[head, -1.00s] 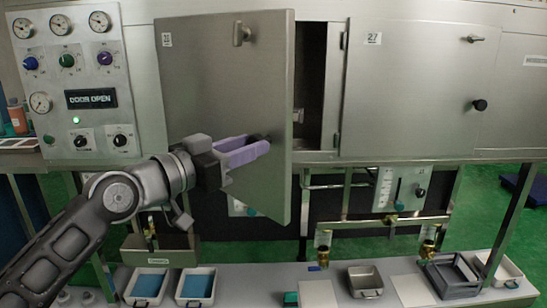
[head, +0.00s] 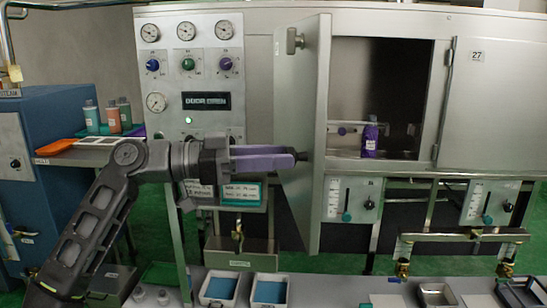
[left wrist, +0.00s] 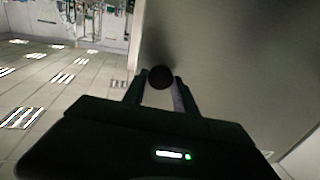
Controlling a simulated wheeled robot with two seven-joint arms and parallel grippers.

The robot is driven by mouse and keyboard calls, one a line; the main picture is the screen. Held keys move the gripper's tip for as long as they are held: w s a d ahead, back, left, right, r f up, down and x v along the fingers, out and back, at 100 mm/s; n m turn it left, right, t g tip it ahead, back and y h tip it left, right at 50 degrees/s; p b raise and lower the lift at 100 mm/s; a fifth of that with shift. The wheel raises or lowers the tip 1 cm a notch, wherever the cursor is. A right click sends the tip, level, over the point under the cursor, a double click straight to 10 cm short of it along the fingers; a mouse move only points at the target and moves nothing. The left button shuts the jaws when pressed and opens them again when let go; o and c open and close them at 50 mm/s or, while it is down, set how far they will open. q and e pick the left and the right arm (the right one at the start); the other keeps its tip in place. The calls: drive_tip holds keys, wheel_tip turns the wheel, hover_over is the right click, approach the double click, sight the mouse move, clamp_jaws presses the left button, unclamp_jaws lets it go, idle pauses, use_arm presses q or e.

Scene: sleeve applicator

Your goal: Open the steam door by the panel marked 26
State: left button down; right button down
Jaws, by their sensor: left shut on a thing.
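The steam door (head: 302,130) stands swung open toward me, seen nearly edge-on in the head view. Behind it the chamber opening shows, with a purple bottle (head: 370,138) standing inside. My left gripper (head: 298,157) is shut on the door's dark round knob; in the left wrist view the knob (left wrist: 160,77) sits between the fingertips, against the door panel (left wrist: 235,60). The number on this door cannot be read now. My right gripper is not in view.
The gauge panel (head: 190,80) with its lit display is left of the door. The door marked 27 (head: 493,110) is shut on the right. White trays with blue contents (head: 270,291) stand below. A blue cabinet (head: 65,190) and bottles are far left.

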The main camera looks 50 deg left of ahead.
use_arm(q)
drive_tip(key=shift+r, duration=0.25)
drive_tip(key=c, duration=1.4)
unclamp_jaws()
drive_tip(key=shift+c, duration=0.2)
drive_tip(key=o, duration=0.4)
drive_tip(key=shift+f, duration=0.1)
drive_tip(key=shift+o, duration=0.2)
drive_tip(key=v, duration=0.7)
drive_tip(key=shift+s+a+p, duration=0.2)
drive_tip(key=shift+s+p, duration=0.15)
